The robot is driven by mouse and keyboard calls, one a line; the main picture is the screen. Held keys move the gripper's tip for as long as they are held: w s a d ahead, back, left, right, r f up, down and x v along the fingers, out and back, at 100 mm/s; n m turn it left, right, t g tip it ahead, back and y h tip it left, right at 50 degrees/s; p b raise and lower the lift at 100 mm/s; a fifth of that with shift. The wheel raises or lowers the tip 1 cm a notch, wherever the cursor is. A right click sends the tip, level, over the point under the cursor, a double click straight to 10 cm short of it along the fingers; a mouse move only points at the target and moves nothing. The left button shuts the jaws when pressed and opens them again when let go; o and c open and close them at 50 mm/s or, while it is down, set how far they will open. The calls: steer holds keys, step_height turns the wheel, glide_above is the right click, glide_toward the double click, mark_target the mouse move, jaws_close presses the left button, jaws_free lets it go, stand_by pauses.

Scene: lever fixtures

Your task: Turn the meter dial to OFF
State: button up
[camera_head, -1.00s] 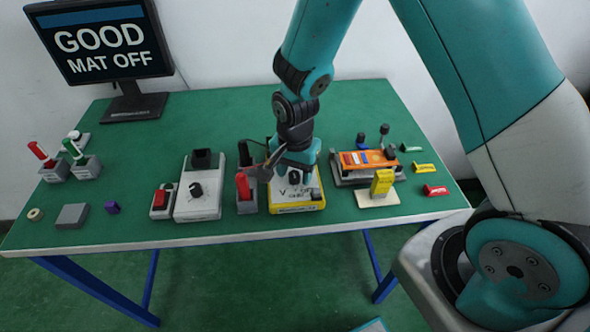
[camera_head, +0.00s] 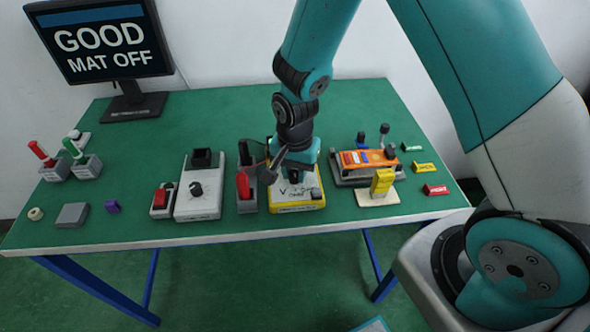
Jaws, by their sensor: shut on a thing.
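The meter (camera_head: 297,207) has a yellow case and a pale face with dark markings. It lies on the green table right of centre. My gripper (camera_head: 289,172) points down over the upper part of the meter's face and is shut on the dial there. The gripper hides most of the dial, so I cannot read which mark it points at.
A grey holder with a red handle (camera_head: 243,185) stands close on the meter's left. An orange device (camera_head: 367,160) and a yellow block on a pale base (camera_head: 382,182) stand to the right. A grey box with a black knob (camera_head: 198,200) is farther left. A monitor (camera_head: 105,45) at the back left reads "GOOD MAT OFF".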

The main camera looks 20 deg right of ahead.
mark_target(293, 171)
steer(key=n, duration=0.4)
steer(key=shift+w+a, duration=0.1)
steer(key=shift+a+n, duration=0.1)
steer(key=shift+n, duration=1.8)
steer(key=o, duration=0.9)
step_height(293, 171, up, 18)
steer(key=shift+f+b, duration=0.25)
steer(key=shift+b, duration=0.15)
